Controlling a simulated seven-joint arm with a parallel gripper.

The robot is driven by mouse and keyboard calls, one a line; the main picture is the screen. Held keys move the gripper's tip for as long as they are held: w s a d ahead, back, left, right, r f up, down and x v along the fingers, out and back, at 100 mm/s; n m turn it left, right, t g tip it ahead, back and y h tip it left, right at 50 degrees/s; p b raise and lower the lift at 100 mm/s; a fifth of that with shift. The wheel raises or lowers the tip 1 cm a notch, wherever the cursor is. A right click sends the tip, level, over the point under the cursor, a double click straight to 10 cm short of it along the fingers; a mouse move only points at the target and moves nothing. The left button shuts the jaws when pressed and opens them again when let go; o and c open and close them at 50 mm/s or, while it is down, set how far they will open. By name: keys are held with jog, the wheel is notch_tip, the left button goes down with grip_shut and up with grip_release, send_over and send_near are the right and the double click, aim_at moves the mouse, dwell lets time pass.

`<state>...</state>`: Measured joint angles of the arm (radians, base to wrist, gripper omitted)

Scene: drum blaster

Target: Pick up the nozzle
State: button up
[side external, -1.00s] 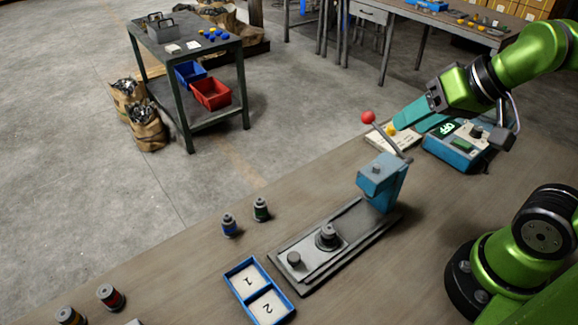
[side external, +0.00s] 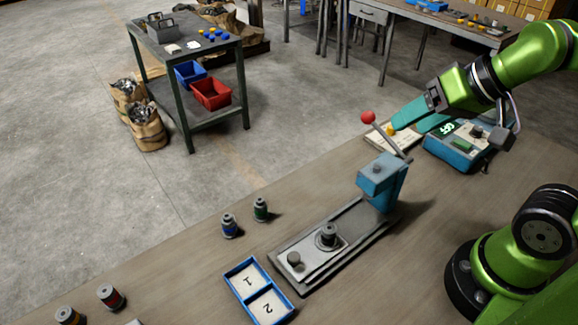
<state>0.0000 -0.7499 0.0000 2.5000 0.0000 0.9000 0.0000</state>
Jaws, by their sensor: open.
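I cannot tell for sure which part is the nozzle. A small yellow-tipped piece (side external: 390,129) shows just beside my fingertips, above a pale flat card (side external: 378,139); the fingers partly block the view there. My gripper (side external: 412,123) has teal fingers, is open and points down-left over the far right of the bench. I cannot see anything between the fingers. A teal lever press (side external: 381,180) with a red knob (side external: 368,117) stands in front of it. A teal control box (side external: 455,150) with a lit green display sits just right of the fingers.
A grey base plate (side external: 330,262) with round fittings runs from the press. A blue two-compartment tray (side external: 246,296) marked 1 and 2 lies beside it. Banded cylinders, blue (side external: 229,226), green (side external: 261,210) and red (side external: 110,297), stand on the bench. Bench between is clear.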

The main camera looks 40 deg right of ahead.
jog(key=w+a+f+n+g+h, duration=0.1)
jog(key=a+f+n+g, duration=0.2)
jog(key=a, duration=0.4)
jog(key=w+a+f+n+g, duration=0.2)
jog(key=a+g, duration=0.2)
jog(key=a, duration=0.4)
jog(key=h, duration=0.1)
send_over(329, 228)
jog(key=shift+m, duration=0.4)
jog(key=f, duration=1)
jog(key=shift+s+a+f, duration=0.1)
jog(key=shift+s+f, duration=0.05)
jog(key=shift+s, duration=0.1)
jog(key=shift+w+f, duration=0.15)
jog(key=shift+f, duration=1.4)
jog(key=shift+w+f, duration=0.1)
jog(key=shift+f, duration=1.45)
grip_shut()
